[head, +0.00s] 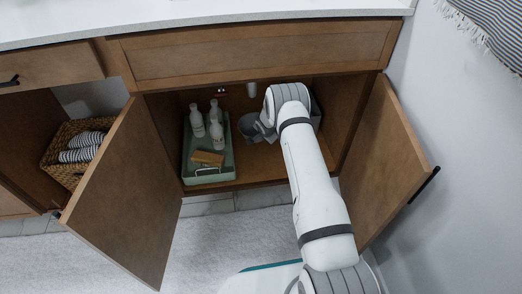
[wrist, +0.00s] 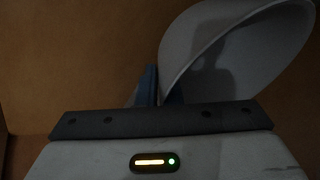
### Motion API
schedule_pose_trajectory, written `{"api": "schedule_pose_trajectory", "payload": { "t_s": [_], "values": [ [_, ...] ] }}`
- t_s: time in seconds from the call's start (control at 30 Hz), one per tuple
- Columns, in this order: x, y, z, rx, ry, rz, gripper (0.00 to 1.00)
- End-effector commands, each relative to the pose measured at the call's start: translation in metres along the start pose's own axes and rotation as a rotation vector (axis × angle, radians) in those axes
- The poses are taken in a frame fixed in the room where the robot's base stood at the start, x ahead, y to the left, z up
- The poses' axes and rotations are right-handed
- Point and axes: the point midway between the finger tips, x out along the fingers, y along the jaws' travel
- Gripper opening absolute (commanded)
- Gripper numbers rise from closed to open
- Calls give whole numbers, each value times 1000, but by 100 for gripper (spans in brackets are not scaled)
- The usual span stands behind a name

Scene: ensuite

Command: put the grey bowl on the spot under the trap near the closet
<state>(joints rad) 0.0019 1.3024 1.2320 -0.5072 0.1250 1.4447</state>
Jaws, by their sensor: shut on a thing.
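The grey bowl (head: 249,128) is inside the open cabinet under the counter, right of the green tray. My gripper (head: 265,131) is beside it, partly hidden by my own arm. In the wrist view the bowl (wrist: 245,45) fills the upper right, and its near wall is at my gripper's fingers (wrist: 152,88). My gripper is shut on the bowl's wall. A short white pipe end (head: 251,90), apparently the trap, hangs at the back above the bowl. The spot under it cannot be made out, and whether the bowl touches the cabinet floor is unclear.
A green tray (head: 186,160) with white bottles (head: 217,133) and a wooden brush (head: 207,158) stands left of the bowl. A grey container (head: 315,113) is partly hidden behind my arm. Open doors (head: 130,195) and (head: 385,165) flank the opening.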

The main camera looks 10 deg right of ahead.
Motion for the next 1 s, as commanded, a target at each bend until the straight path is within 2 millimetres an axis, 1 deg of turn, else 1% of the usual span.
{"api": "schedule_pose_trajectory", "payload": {
  "t_s": [0.03,0.1,0.2,0.33,0.5,0.57,0.77,0.93,0.97,1.0],
  "values": [
    [13,5,6,-1,-2,0,0],
    [25,10,12,-4,-2,0,0],
    [37,13,16,-4,-2,-2,0],
    [46,17,21,-6,-3,-2,0],
    [68,26,30,-6,-3,-2,0],
    [71,26,30,-6,-3,-3,0],
    [69,26,30,-6,-3,-3,0],
    [73,27,32,-6,-3,-3,0],
    [71,26,31,-7,-3,-3,8],
    [71,26,31,-7,-3,-3,11]
  ]
}}
